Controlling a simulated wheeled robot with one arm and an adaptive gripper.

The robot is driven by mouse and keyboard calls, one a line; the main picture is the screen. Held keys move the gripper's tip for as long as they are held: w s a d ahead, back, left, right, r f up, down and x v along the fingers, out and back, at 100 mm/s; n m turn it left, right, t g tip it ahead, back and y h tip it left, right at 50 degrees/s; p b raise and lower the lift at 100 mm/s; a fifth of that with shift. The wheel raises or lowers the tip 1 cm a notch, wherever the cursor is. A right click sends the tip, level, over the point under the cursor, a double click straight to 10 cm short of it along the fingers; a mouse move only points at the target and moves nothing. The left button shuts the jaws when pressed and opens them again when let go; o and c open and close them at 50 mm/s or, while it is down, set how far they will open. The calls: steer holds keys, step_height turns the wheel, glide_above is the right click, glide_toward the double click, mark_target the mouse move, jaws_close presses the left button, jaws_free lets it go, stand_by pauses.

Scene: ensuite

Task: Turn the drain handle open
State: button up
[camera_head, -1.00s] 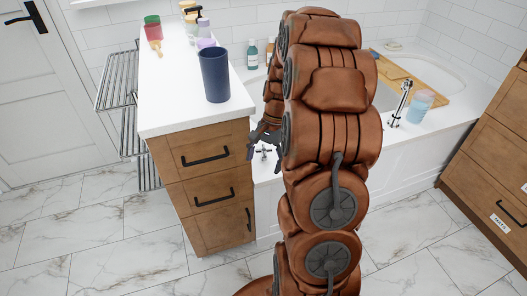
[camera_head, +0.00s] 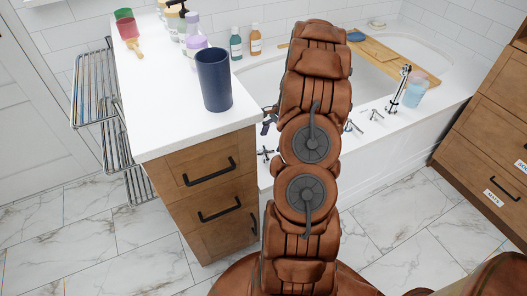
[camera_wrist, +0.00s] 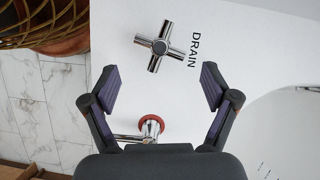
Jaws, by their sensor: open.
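The chrome cross-shaped drain handle (camera_wrist: 158,47) shows in the wrist view, with the printed label DRAIN (camera_wrist: 195,48) beside it on the white surface. My gripper (camera_wrist: 160,80) is open and empty. The handle lies just beyond the fingertips, close to midway between them, and does not appear touched. In the head view my gripper (camera_head: 268,122) is mostly hidden behind my arm, at the tub's near edge. A small chrome cross handle (camera_head: 265,153) shows below it; I cannot tell from that view whether it is the drain handle.
A chrome fitting with a red ring (camera_wrist: 150,128) sits close to my gripper's base. The white bathtub (camera_head: 390,150) carries more chrome fittings (camera_head: 377,115) and a wooden board (camera_head: 400,60). A wooden cabinet with a white top (camera_head: 165,110) and dark blue cup (camera_head: 214,80) stands left.

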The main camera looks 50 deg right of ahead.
mark_target(266, 154)
steer(key=x, duration=0.6)
steer(key=shift+a+f, duration=0.15)
steer(key=shift+f, duration=0.2)
